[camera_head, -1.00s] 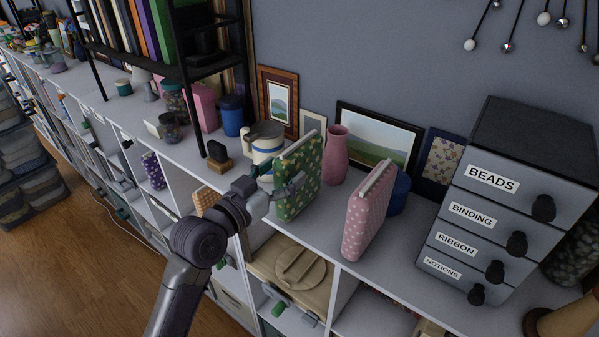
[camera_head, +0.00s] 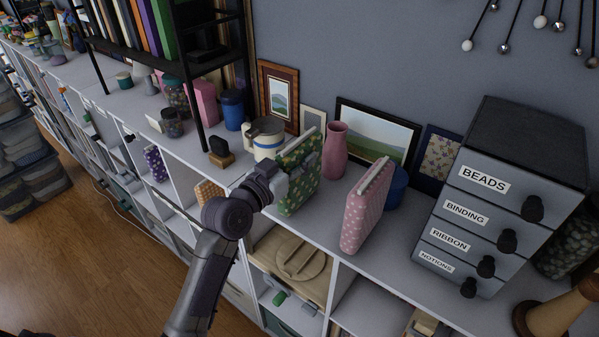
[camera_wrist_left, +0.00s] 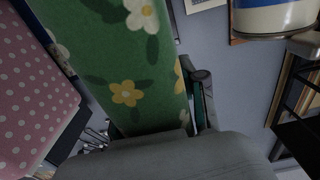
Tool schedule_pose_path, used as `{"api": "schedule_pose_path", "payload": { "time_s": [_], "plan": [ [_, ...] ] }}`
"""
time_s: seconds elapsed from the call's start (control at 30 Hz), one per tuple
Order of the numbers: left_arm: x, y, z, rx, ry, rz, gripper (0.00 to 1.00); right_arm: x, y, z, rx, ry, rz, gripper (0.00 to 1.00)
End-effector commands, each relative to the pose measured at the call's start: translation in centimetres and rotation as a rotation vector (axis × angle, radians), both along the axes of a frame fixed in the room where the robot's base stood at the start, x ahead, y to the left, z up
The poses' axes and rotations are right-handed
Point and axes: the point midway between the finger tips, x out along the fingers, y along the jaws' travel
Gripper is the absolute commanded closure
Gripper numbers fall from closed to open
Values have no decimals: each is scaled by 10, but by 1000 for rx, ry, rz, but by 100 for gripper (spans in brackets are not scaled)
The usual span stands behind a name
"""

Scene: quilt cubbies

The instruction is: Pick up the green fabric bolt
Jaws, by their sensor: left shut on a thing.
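The green fabric bolt (camera_head: 299,178) with a flower print stands upright on the white shelf top, or just above it; I cannot tell whether it touches. My left gripper (camera_head: 293,184) is shut on the bolt from its left side. In the left wrist view the green bolt (camera_wrist_left: 130,70) fills the middle, with its yellow and white flowers close to the camera, and one finger (camera_wrist_left: 203,97) shows along its right edge. The bolt's far side is hidden. My right gripper is not in view.
A pink dotted bolt (camera_head: 364,210) stands to the right, and a pink vase (camera_head: 335,150) behind. A white canister (camera_head: 268,146) is close behind on the left. A drawer unit (camera_head: 500,200) stands at the right. Bare shelf top (camera_head: 318,222) lies between the two bolts.

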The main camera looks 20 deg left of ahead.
Motion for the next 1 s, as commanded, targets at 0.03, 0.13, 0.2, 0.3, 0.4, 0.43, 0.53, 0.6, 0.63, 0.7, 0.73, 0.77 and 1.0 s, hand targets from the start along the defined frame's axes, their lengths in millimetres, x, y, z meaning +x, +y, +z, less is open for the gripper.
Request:
{"api": "schedule_pose_path", "payload": {
  "time_s": [0.03,0.13,0.2,0.3,0.4,0.43,0.53,0.6,0.63,0.7,0.73,0.77,1.0],
  "plan": [
    [0,0,0,0,1,0,88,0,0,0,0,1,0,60],
    [0,0,0,-1,1,0,100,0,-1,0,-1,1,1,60],
    [0,0,0,-1,1,0,100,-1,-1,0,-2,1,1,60],
    [0,0,1,-1,-2,0,100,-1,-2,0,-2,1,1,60],
    [0,0,1,-1,-2,0,100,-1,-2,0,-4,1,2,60],
    [0,0,1,-1,-2,0,100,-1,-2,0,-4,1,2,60],
    [0,0,2,-1,-2,0,100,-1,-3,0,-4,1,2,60],
    [0,0,4,-1,-4,0,100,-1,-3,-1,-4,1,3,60],
    [0,0,6,-2,-5,0,100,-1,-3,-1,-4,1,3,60],
    [0,0,11,0,-6,-1,100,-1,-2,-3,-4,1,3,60],
    [0,0,14,-1,-7,0,100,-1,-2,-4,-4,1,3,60],
    [0,0,18,-1,-7,0,100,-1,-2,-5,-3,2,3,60],
    [-20,-4,52,-1,-8,-1,100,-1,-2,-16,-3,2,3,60]
  ]
}}
